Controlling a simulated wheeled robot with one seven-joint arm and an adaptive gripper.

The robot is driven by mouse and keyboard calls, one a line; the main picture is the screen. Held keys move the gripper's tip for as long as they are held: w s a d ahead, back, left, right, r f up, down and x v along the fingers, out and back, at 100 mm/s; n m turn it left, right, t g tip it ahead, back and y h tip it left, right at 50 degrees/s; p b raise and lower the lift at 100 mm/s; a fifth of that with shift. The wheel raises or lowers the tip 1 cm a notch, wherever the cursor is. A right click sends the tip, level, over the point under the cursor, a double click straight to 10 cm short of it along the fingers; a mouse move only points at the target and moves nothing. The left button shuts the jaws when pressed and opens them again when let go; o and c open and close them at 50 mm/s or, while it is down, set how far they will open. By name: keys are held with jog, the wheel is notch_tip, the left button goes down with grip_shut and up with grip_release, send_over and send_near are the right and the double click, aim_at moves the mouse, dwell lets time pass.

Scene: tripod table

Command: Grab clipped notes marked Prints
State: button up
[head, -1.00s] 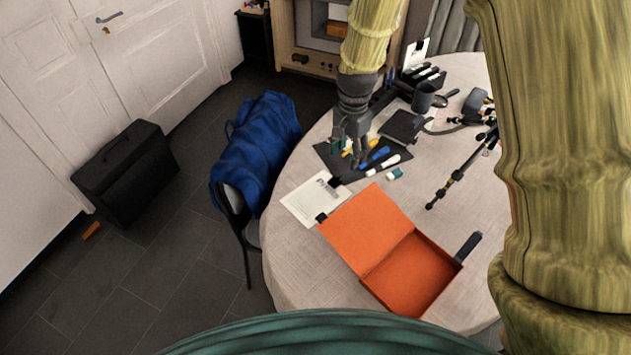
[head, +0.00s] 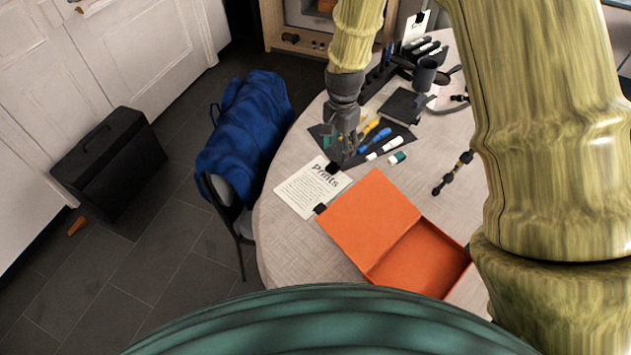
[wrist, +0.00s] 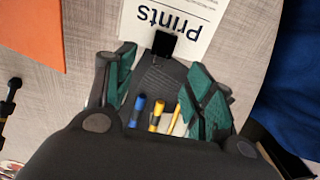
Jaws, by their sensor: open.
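The clipped notes (head: 308,190) are a white sheet headed "Prints", lying flat on the table left of the orange box. A black binder clip (head: 333,168) sits on their edge nearest my gripper. In the wrist view the clip (wrist: 164,43) and the notes (wrist: 185,18) lie just beyond my fingers, between their lines. My gripper (head: 345,150) is open and empty, with green-padded fingertips (wrist: 163,85), above the dark mat beside the clip. I cannot tell its exact height.
An open orange box (head: 372,220) lies right of the notes. Markers (head: 375,140) lie on the dark mat (head: 405,135). A black notebook (head: 402,105) and a dark mug (head: 425,72) stand farther back. A blue-draped chair (head: 245,130) stands at the table's left.

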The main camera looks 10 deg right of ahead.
aim_at(336, 164)
jog(key=shift+s+a+f+p, duration=0.1)
jog(key=shift+f+p, duration=0.3)
jog(key=shift+f, duration=1.25)
jog(key=shift+a+f+p, duration=0.1)
jog(key=shift+f+p, duration=0.3)
jog(key=shift+f, duration=1.2)
jog(key=shift+c, duration=0.2)
jog(key=c, duration=1.1)
jog(key=shift+r, duration=0.1)
